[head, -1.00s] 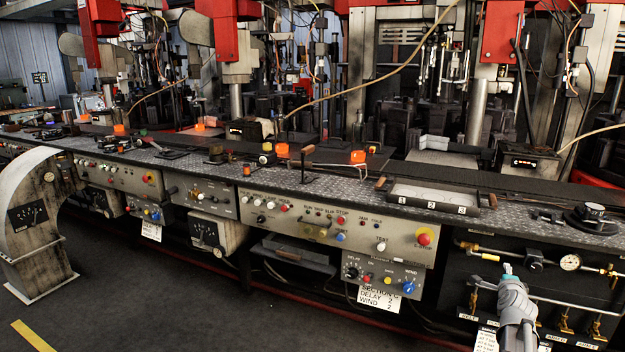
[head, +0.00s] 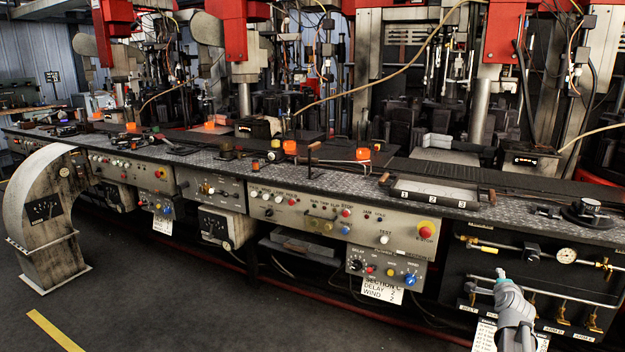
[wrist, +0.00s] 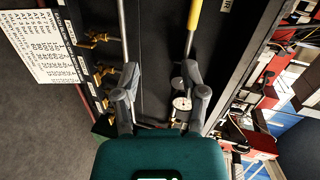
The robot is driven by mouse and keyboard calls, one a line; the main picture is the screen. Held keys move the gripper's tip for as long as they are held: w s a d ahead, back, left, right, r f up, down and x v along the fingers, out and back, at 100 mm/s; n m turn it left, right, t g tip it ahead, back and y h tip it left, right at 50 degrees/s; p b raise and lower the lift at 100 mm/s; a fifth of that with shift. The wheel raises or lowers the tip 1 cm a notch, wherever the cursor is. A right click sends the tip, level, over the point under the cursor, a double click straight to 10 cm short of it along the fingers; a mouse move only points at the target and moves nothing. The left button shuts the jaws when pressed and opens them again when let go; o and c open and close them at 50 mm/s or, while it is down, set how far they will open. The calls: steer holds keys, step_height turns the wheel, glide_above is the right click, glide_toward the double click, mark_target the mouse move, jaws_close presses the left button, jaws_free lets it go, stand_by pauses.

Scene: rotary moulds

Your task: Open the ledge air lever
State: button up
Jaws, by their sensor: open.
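A dark panel (head: 455,270) at the lower right of the head view carries pipes, a round gauge (head: 567,256) and several small brass valves with levers (head: 562,312) along its lower edge. Their labels are too small to read, so I cannot tell which is the ledge air lever. In the wrist view, brass valves (wrist: 97,38) sit left of my fingers, and the gauge (wrist: 181,104) shows between them. My gripper (wrist: 160,80) is open and empty, its two fingers apart. In the head view, my gripper (head: 502,275) is in front of the panel's left part and overlaps the pipes.
A long bench (head: 330,175) with a metal-plate top runs above the panel. A grey control box with a red stop button (head: 425,230) is left of the panel. A printed sheet (wrist: 40,45) hangs beside the valves. A curved grey housing (head: 50,220) stands on the left; the floor before the bench is open.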

steer(key=s+a+f+n+g+y, duration=0.25)
steer(key=a+f+n, duration=0.3)
steer(key=a, duration=0.65)
steer(key=s+a+f+n+g+y, duration=0.1)
steer(key=a+f+n+g+y, duration=0.4)
steer(key=a, duration=0.6)
steer(key=s+a+f+n+g+h, duration=0.25)
steer(key=s+a+n+g, duration=0.35)
steer(key=s+a+n, duration=0.7)
step_height(320, 180, up, 27)
steer(key=s+a+m+p, duration=0.1)
steer(key=a+m+p, duration=0.1)
steer(key=p, duration=2.6)
steer(key=shift+s+a+r+y, duration=0.15)
steer(key=shift+s+y, duration=0.25)
